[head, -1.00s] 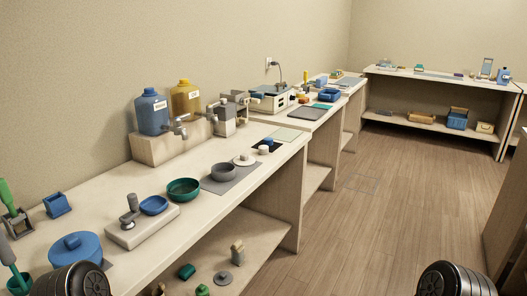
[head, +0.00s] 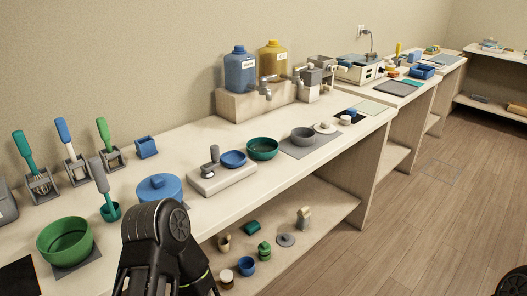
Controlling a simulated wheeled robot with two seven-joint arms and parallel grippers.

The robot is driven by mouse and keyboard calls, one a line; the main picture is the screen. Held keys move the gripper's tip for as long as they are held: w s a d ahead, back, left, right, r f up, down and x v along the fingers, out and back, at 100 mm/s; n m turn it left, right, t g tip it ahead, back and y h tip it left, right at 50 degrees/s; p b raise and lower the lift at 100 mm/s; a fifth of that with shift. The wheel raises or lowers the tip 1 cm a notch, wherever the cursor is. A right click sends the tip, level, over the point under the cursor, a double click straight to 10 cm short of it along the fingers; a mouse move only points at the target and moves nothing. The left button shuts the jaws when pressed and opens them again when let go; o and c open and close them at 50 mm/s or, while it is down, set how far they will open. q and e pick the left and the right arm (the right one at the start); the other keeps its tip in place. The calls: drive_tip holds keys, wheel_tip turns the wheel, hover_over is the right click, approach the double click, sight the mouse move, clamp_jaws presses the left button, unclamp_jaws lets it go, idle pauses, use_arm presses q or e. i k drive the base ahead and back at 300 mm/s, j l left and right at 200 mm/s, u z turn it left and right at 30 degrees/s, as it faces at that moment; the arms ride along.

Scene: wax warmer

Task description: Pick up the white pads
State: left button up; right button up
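I cannot make out for certain which things are the white pads. A flat whitish disc (head: 325,128) with a small knob lies on the counter beyond a grey bowl (head: 302,136). A small white round piece (head: 345,119) sits beside a small blue one near a dark mat farther right. Both are small in the head view. My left arm stands at the bottom, left of centre, in front of the counter, but its gripper does not show. Only a sliver of my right arm shows at the bottom right corner, without its gripper.
Small jars stand on the shelf below (head: 325,205). The wooden floor (head: 430,205) at right is clear.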

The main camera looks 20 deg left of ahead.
sight(345, 120)
drive_tip(key=u, duration=0.7)
drive_tip(key=i+l+u, duration=0.2)
drive_tip(key=l+u, duration=0.3)
drive_tip(key=i+l+u, duration=0.1)
drive_tip(key=l+u, duration=0.25)
drive_tip(key=u, duration=0.15)
drive_tip(key=l+u, duration=0.5)
drive_tip(key=l, duration=0.45)
drive_tip(key=k+l+u, duration=0.15)
drive_tip(key=l, duration=0.8)
drive_tip(key=l+u, duration=0.1)
drive_tip(key=l, duration=0.35)
drive_tip(key=k+l, duration=0.15)
drive_tip(key=l, duration=0.35)
drive_tip(key=k+l+u, duration=0.15)
drive_tip(key=l, duration=0.75)
